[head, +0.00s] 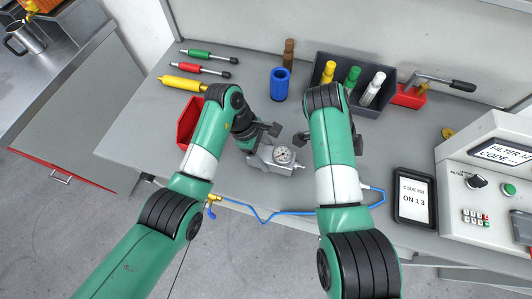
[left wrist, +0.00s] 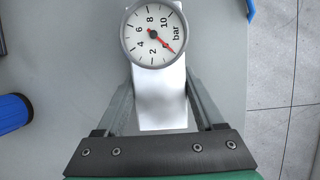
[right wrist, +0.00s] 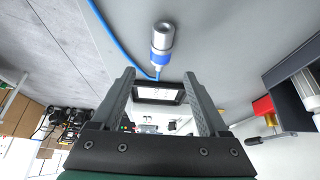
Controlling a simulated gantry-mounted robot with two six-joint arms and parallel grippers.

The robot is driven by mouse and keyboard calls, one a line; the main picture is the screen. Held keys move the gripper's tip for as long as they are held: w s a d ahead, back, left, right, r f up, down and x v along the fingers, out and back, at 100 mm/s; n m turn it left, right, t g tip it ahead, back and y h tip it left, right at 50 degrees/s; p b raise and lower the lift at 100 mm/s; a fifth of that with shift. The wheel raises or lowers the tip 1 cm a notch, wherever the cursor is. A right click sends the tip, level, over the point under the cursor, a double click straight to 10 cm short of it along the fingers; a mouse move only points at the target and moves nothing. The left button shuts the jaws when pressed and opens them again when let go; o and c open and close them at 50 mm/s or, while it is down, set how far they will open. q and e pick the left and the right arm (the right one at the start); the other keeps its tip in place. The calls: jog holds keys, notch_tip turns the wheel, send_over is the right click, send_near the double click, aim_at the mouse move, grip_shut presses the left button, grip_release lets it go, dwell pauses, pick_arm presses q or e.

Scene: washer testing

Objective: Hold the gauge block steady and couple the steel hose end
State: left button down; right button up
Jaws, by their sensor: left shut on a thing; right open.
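The grey gauge block (head: 262,162) with its round dial (head: 284,155) lies on the bench in the middle of the head view. My left gripper (head: 260,143) is shut on it. The steel hose end (right wrist: 162,38), with a blue band, shows ahead of my right gripper (right wrist: 158,80), beyond the fingertips. The right gripper is open and empty. In the head view, the right arm hides most of that gripper and I cannot make out the hose end.
The blue hose (head: 263,221) runs along the bench's front edge to a brass valve (head: 212,201). A blue cup (head: 279,84) and a dark bin (head: 376,106) with coloured fittings stand behind. A tablet (head: 414,224) and control box (head: 450,185) are at right. A red bin (head: 184,130) is at left.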

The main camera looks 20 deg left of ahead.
jog(key=x, duration=0.9)
jog(key=shift+f, duration=0.1)
grip_shut()
